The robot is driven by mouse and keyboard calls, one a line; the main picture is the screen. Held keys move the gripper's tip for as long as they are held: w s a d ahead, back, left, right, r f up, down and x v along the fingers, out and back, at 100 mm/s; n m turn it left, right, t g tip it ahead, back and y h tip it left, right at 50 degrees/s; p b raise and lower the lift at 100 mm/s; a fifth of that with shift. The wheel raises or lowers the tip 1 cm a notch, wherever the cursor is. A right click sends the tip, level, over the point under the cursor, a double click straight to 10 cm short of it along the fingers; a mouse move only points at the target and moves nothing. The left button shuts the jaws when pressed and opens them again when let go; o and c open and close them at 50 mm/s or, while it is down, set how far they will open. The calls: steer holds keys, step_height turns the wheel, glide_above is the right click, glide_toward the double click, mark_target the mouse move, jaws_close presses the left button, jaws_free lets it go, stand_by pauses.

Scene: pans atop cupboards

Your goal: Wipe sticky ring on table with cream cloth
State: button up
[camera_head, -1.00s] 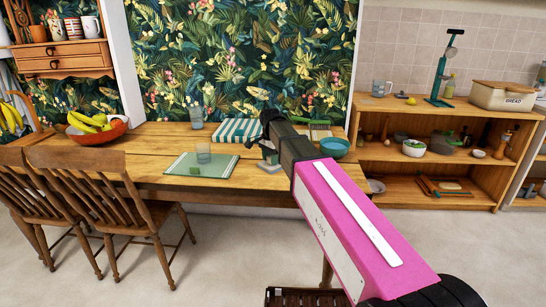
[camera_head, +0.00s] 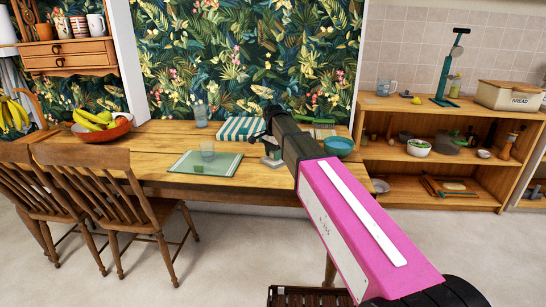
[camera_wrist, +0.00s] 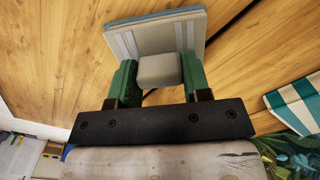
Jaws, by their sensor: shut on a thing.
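My gripper (camera_wrist: 158,72) has dark green fingers and is shut on the grey block grip of a flat, pale cream-grey pad (camera_wrist: 195,40) with a bluish edge. I take this for the cream cloth. The pad is over the wooden table (camera_wrist: 60,70); whether it touches the wood I cannot tell. In the head view my gripper (camera_head: 268,147) is above the table's right half, partly hidden by my arm, and the pad (camera_head: 271,161) shows below it. No sticky ring can be made out on the table (camera_head: 260,178) in either view.
Left of my gripper, a green mat (camera_head: 190,167) bears a glass (camera_head: 207,150). Behind are a striped box or book (camera_head: 240,129) and another glass (camera_head: 200,116). A teal bowl (camera_head: 339,146) stands right. A fruit bowl (camera_head: 100,131) is far left. Chairs (camera_head: 105,185) stand in front.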

steer(key=shift+w+d+f, duration=0.1)
steer(key=shift+w+d, duration=0.1)
steer(key=shift+w, duration=1.65)
steer(key=o, duration=0.7)
steer(key=shift+c, duration=0.2)
steer(key=shift+f, duration=0.15)
steer(key=shift+c, duration=0.4)
steer(key=c, duration=0.8)
steer(key=shift+r, duration=2.45)
steer(key=shift+c, duration=0.2)
